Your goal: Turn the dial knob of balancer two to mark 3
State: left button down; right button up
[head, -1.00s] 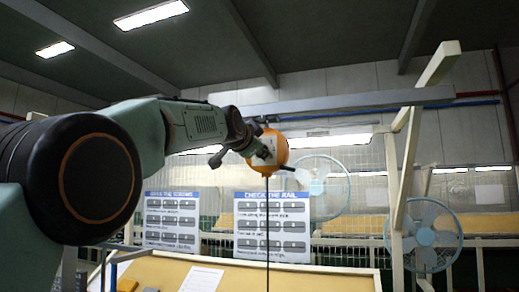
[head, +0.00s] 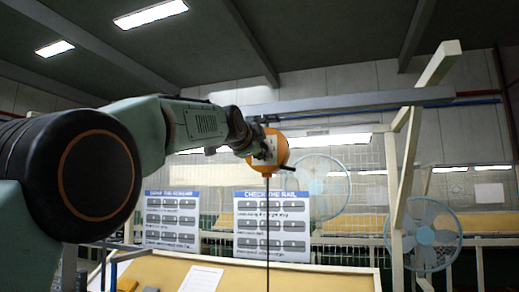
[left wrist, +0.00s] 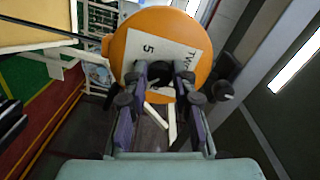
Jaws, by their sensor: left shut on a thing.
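Balancer two is an orange round body (head: 279,146) hanging under the overhead rail in the head view. It also shows in the left wrist view (left wrist: 127,42), with a white plate (left wrist: 165,47) that bears "TWO" and a "5". My left gripper (left wrist: 160,76) is at the plate, its two fingers shut on the black dial knob (left wrist: 159,71) between them. The fingers hide much of the knob, and I cannot read which mark it points to. In the head view, my left gripper (head: 261,150) meets the left face of the balancer. My right gripper is not in view.
A dark cable (head: 267,225) hangs from the balancer. A grey rail (head: 350,102) runs overhead, and a pale wooden post (head: 405,180) stands to the right. Two blue fans (head: 424,235) and two signs (head: 272,226) are behind. A tan bench (head: 240,277) lies below.

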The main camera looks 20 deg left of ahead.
pick_arm(q)
jog(key=c, duration=1.5)
grip_release()
jog(key=o, duration=0.4)
jog(key=shift+s, duration=0.3)
jog(key=shift+w, duration=0.1)
jog(key=shift+w, duration=0.1)
jog(key=shift+s+a+r, duration=0.1)
jog(key=shift+s, duration=1.9)
jog(key=shift+s+a+r, duration=0.1)
jog(key=shift+s, duration=1.9)
jog(key=shift+w+f, duration=0.1)
jog(key=shift+w, duration=0.1)
